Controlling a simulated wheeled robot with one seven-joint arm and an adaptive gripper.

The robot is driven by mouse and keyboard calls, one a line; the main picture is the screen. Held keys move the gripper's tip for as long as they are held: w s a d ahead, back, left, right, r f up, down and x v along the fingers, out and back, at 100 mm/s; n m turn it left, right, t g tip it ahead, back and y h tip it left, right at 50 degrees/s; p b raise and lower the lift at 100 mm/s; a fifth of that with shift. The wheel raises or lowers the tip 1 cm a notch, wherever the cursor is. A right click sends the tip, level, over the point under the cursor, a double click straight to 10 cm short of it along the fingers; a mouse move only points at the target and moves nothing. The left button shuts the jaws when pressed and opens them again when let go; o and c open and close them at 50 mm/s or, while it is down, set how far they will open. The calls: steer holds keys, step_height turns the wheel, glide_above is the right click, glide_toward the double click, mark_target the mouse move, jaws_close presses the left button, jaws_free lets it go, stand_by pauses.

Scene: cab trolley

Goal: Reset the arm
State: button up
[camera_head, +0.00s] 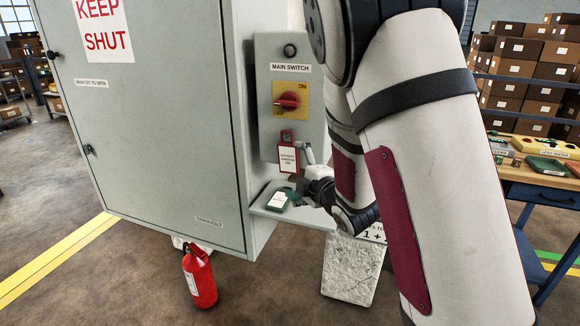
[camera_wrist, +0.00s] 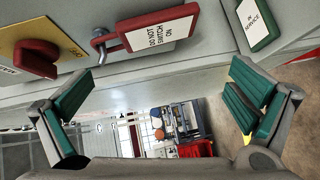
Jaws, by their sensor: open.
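My gripper (camera_head: 301,174) is in front of the grey main switch box (camera_head: 268,75), below its switch. In the wrist view my gripper (camera_wrist: 160,100) has its green-padded fingers wide apart with nothing between them. A red-edged tag with a white label (camera_head: 288,158) hangs on the box just past the fingers; it also shows in the wrist view (camera_wrist: 158,28), attached by a metal shackle and clear of both fingers. The red rotary switch (camera_head: 288,101) sits on a yellow plate above the tag. My arm hides part of the area on the right.
A small ledge (camera_head: 262,208) below the box holds a green "in service" tag (camera_head: 280,199), close to my gripper. A large grey cabinet (camera_head: 160,150) stands left. A red extinguisher (camera_head: 200,278) is below it. A workbench (camera_head: 545,178) stands right.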

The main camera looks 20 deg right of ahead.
steer(key=s+d+r+m+g+h, duration=0.3)
steer(key=s+r+m+g, duration=0.25)
steer(key=s+m, duration=0.55)
steer(key=s+a+r+m+g, duration=0.1)
steer(key=s+a+m+g, duration=0.1)
steer(key=s, duration=1.1)
steer(key=s+a+r+m+g, duration=0.1)
steer(key=s+m+g, duration=0.3)
steer(key=s, duration=0.9)
steer(key=shift+a+m, duration=0.6)
steer(key=shift+w, duration=0.1)
